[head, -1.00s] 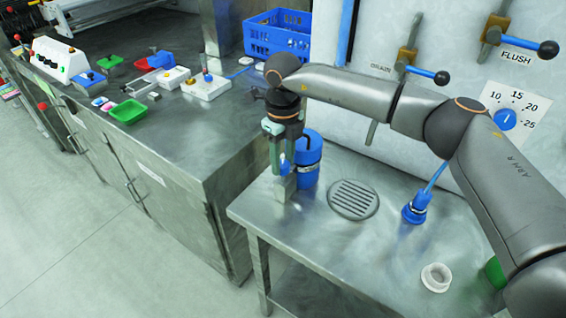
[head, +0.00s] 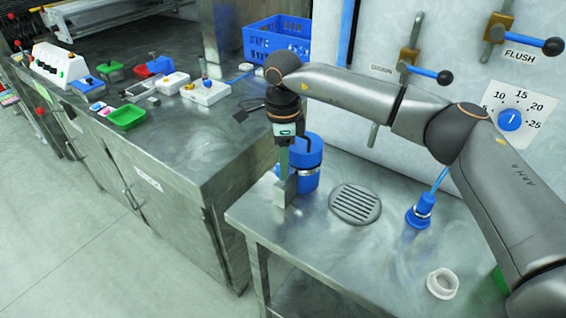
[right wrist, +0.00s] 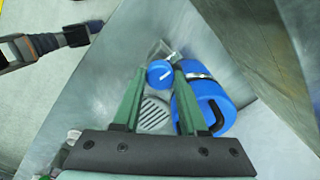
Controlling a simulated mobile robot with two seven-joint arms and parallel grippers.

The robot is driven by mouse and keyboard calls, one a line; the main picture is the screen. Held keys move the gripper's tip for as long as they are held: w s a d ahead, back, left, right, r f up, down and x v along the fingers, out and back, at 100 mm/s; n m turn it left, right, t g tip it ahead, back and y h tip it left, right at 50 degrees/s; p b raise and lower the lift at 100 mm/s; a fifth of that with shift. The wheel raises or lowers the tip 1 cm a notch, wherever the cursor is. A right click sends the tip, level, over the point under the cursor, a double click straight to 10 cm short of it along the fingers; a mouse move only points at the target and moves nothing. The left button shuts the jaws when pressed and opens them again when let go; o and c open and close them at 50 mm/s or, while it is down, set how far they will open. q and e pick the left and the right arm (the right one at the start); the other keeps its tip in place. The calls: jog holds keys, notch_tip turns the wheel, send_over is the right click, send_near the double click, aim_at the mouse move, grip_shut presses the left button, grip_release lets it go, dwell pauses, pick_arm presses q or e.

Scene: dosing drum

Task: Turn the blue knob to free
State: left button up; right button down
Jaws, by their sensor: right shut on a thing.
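A small blue knob with a white mark (right wrist: 160,73) shows between the tips of my right gripper (right wrist: 155,72) in the right wrist view. My right gripper (head: 285,178) points down and is shut on this knob. The knob sits over a small metal block (head: 285,192) beside a blue canister (head: 309,160).
The canister, with a black handle in the right wrist view (right wrist: 213,116), stands close by the fingers. A dial knob (head: 510,120) is on the wall panel.

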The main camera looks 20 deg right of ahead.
jog(key=shift+n, duration=0.6)
jog(key=shift+c, duration=2.2)
grip_release()
notch_tip(320, 180, up, 13)
jog(key=shift+f+b, duration=0.2)
jog(key=shift+b, duration=0.15)
